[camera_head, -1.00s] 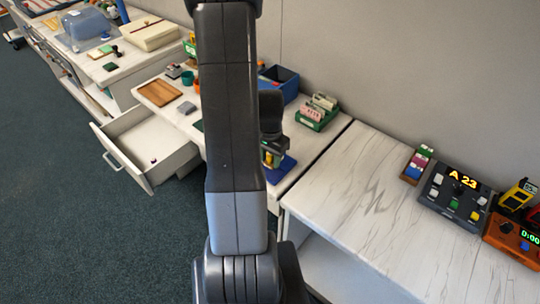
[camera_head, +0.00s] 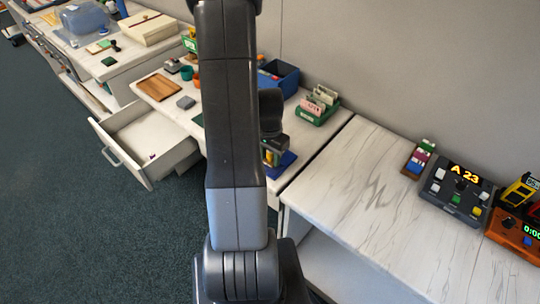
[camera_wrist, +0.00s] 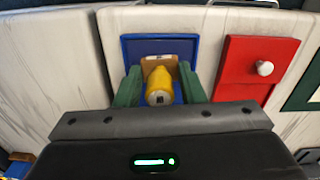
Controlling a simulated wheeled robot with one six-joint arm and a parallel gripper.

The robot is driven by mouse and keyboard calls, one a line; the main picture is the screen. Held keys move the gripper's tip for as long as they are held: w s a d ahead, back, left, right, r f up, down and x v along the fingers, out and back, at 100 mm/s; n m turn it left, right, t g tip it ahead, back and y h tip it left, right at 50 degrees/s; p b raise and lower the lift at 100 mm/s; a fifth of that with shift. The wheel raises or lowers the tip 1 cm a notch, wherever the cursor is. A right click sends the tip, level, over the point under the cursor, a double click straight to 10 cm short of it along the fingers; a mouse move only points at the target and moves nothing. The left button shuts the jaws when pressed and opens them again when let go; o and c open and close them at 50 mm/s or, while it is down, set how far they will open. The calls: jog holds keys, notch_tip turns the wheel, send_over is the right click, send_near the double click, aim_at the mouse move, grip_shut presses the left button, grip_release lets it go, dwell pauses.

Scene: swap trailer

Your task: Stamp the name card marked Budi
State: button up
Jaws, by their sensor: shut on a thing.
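My gripper (camera_wrist: 160,76) is shut on a yellow stamp-like piece (camera_wrist: 158,85) between its green fingers. It is over a blue mat (camera_wrist: 130,47), and a small pale card edge (camera_wrist: 150,60) shows just beyond the yellow piece. I cannot tell whether the piece touches the card or hangs above it, and no name can be read. In the head view the blue mat (camera_head: 286,166) lies near the desk's front edge, partly hidden by my arm. A green holder (camera_head: 312,118) with upright pale cards (camera_head: 319,101) stands behind it to the right.
A red panel with a white knob (camera_wrist: 265,67) lies right of the mat in the wrist view. A blue bin (camera_head: 285,78) stands at the back. An open drawer (camera_head: 150,140) juts out at left. The right desk (camera_head: 345,180) has clear room before a control box (camera_head: 458,190).

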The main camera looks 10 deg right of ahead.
jog(key=shift+s+f+b, duration=0.1)
jog(key=shift+f+b, duration=0.45)
jog(key=shift+b, duration=0.05)
dwell(1.6)
jog(key=shift+r, duration=0.1)
jog(key=shift+r+p, duration=2.4)
jog(key=shift+r, duration=1.1)
